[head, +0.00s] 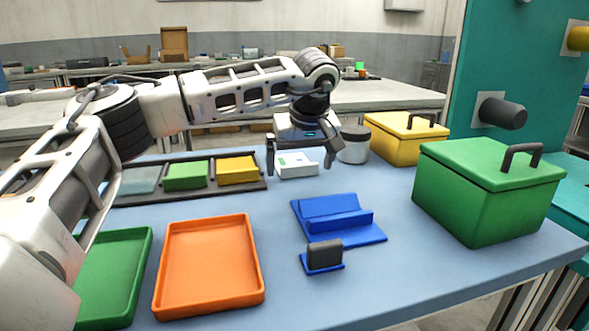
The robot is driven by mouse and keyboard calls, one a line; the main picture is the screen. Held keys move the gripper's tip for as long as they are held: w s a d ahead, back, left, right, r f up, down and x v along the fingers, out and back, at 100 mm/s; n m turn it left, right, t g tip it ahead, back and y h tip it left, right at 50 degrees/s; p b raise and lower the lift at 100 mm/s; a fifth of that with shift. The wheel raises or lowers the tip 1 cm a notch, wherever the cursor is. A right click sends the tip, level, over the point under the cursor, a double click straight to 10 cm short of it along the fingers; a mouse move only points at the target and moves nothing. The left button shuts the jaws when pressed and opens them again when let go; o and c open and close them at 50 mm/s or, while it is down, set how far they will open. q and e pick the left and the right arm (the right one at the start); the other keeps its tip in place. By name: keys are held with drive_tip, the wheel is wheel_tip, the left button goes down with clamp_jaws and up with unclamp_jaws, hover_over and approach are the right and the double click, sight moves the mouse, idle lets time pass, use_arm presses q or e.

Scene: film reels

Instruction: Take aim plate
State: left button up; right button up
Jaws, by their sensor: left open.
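My left gripper (300,161) is open, pointing down over the back middle of the blue table. A small white box-like piece with green marks (298,170) shows between its two fingers; I cannot tell if they touch it. Nothing is plainly marked as the aim plate. A blue stepped stand (335,217) lies at the middle of the table, and a small dark block on a blue base (324,256) stands in front of it. My right gripper is out of view.
A dark rack (222,193) holds grey, green and yellow blocks. An orange tray (209,268) and a green tray (112,277) lie at front left, empty. A jar (354,148), a yellow box (402,140) and a green lidded box (482,197) stand right. The front right table is clear.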

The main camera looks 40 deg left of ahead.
use_arm(q)
drive_tip(key=c, duration=1.2)
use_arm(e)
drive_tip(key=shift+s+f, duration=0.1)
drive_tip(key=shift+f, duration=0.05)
use_arm(q)
drive_tip(key=shift+o, duration=0.2)
drive_tip(key=shift+r, duration=0.15)
drive_tip(key=shift+r, duration=0.25)
drive_tip(key=v, duration=0.1)
drive_tip(key=p+v, duration=0.1)
drive_tip(key=v, duration=0.1)
drive_tip(key=shift+w+a+r, duration=0.2)
drive_tip(key=shift+r, duration=0.05)
drive_tip(key=s+d+r+p, duration=0.3)
drive_tip(key=s+d+r, duration=0.4)
drive_tip(key=s+r, duration=0.2)
drive_tip(key=shift+s, duration=1.2)
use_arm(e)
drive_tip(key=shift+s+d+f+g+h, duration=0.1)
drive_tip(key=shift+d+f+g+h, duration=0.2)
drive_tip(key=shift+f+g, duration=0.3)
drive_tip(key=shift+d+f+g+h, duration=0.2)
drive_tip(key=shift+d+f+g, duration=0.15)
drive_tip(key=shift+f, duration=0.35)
use_arm(q)
drive_tip(key=shift+d, duration=0.15)
